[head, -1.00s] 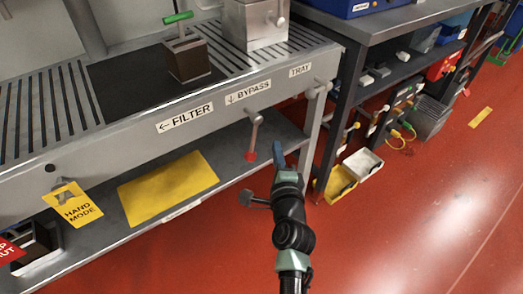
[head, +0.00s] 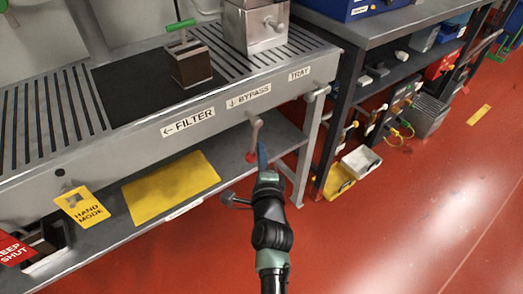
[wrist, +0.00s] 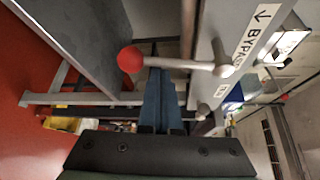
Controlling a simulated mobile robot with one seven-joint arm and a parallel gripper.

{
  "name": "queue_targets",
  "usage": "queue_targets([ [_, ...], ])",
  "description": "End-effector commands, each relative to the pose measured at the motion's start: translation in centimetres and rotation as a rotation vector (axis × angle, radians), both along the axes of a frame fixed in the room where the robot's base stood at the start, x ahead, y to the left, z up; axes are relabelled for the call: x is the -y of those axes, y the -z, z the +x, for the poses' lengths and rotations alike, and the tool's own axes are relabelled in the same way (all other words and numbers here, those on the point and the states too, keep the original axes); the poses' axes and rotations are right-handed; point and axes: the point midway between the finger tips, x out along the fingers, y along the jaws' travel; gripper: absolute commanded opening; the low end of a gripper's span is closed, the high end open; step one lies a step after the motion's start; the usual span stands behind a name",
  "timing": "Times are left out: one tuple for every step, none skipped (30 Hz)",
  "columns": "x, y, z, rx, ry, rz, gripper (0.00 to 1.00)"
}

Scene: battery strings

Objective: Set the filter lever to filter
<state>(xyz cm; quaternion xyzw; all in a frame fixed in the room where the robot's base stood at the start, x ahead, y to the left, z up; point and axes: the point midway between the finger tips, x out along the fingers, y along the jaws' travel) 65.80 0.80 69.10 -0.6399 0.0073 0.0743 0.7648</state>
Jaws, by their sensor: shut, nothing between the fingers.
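The filter lever (head: 255,131) is a metal arm with a red knob (head: 251,157) on the front of the grey bench. It hangs down below the BYPASS label (head: 248,95), whose arrow points down. The FILTER label (head: 188,122) with a left arrow is to its left. My gripper (head: 262,153) is shut and empty, close to the right of the lever in the head view. In the wrist view the lever (wrist: 180,64) and red knob (wrist: 130,60) cross in front of the blue fingers (wrist: 163,90). I cannot tell whether they touch.
A lower shelf (head: 235,150) with a yellow sheet (head: 170,187) lies below the bench front. A TRAY label (head: 299,74) and a knob are to the right. A yellow HAND MODE tag (head: 82,207) hangs at left. Red floor (head: 400,220) is open at right.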

Motion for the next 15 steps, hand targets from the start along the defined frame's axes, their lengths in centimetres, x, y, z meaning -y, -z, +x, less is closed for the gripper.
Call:
queue_targets([
  [-0.09,-0.35,-0.05,-0.009,0.000,0.010,0.00],
  [-0.12,-0.39,-0.08,-0.014,0.000,0.017,0.00],
  [-0.14,-0.35,-0.11,-0.018,0.000,0.023,0.00],
  [-0.17,-0.30,-0.12,-0.021,0.000,0.027,0.00],
  [-0.18,-0.25,-0.12,-0.022,0.000,0.029,0.00],
  [-0.22,-0.25,-0.15,-0.025,0.000,0.033,0.00],
  [-0.24,-0.26,-0.16,-0.027,0.000,0.036,0.00],
  [-0.26,-0.26,-0.17,-0.030,-0.001,0.039,0.00],
  [-0.29,-0.28,-0.19,-0.033,0.000,0.044,0.00],
  [-0.30,-0.28,-0.20,-0.036,0.000,0.048,0.00],
  [-0.32,-0.29,-0.22,-0.039,0.000,0.052,0.00],
  [-0.33,-0.29,-0.25,-0.043,0.000,0.057,0.00],
  [-0.34,-0.31,-0.26,-0.046,0.000,0.061,0.00],
  [-0.36,-0.31,-0.28,-0.048,0.000,0.066,0.00],
  [-0.39,-0.33,-0.30,-0.053,0.000,0.071,0.00],
])
